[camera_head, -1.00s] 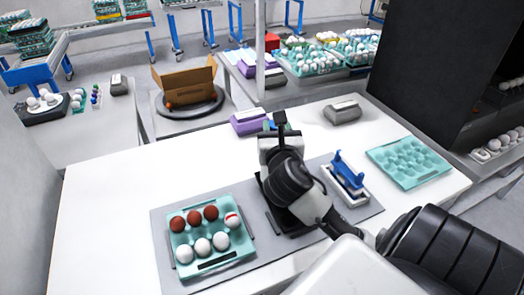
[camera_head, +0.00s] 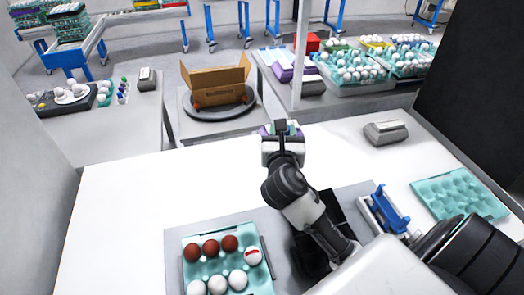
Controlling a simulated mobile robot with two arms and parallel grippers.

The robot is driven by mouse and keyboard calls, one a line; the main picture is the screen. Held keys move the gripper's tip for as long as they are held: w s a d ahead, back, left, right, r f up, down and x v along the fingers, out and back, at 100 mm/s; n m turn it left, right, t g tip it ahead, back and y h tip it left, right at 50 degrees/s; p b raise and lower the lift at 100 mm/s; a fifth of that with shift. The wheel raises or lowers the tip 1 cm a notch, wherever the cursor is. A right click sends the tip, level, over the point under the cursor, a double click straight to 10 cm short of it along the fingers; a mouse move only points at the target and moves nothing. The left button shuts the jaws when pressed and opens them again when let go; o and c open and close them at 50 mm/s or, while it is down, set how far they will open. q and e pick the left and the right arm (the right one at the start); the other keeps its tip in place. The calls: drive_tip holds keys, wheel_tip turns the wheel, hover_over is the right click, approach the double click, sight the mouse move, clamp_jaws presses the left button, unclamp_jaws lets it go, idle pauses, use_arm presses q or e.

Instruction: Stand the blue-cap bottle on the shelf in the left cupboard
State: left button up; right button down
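Several small items with coloured tops stand on the side table at the left; they look like little bottles (camera_head: 122,90), and one top seems blue, but they are too small to be sure. No cupboard or shelf that I can identify as the left cupboard is in view. My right arm comes in from the lower right and reaches over the white table. Its gripper (camera_head: 281,128) points away from me near the table's far edge, in front of a partly hidden purple object. Its fingers are too unclear to read. My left gripper is out of view.
An egg tray (camera_head: 214,268) with brown and white eggs lies on a grey mat in front. A blue holder (camera_head: 384,210) and an empty teal tray (camera_head: 459,194) are at right. A grey device (camera_head: 385,133) stands behind. The table's left part is clear.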

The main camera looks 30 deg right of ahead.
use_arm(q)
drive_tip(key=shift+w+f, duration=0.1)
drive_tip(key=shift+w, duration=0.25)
use_arm(e)
drive_tip(key=w+a+f, duration=0.4)
drive_tip(key=f, duration=0.3)
drive_tip(key=shift+a+f, duration=0.2)
drive_tip(key=shift+f, duration=0.05)
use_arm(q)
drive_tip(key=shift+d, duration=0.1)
use_arm(e)
drive_tip(key=c, duration=0.7)
unclamp_jaws()
drive_tip(key=shift+f, duration=0.15)
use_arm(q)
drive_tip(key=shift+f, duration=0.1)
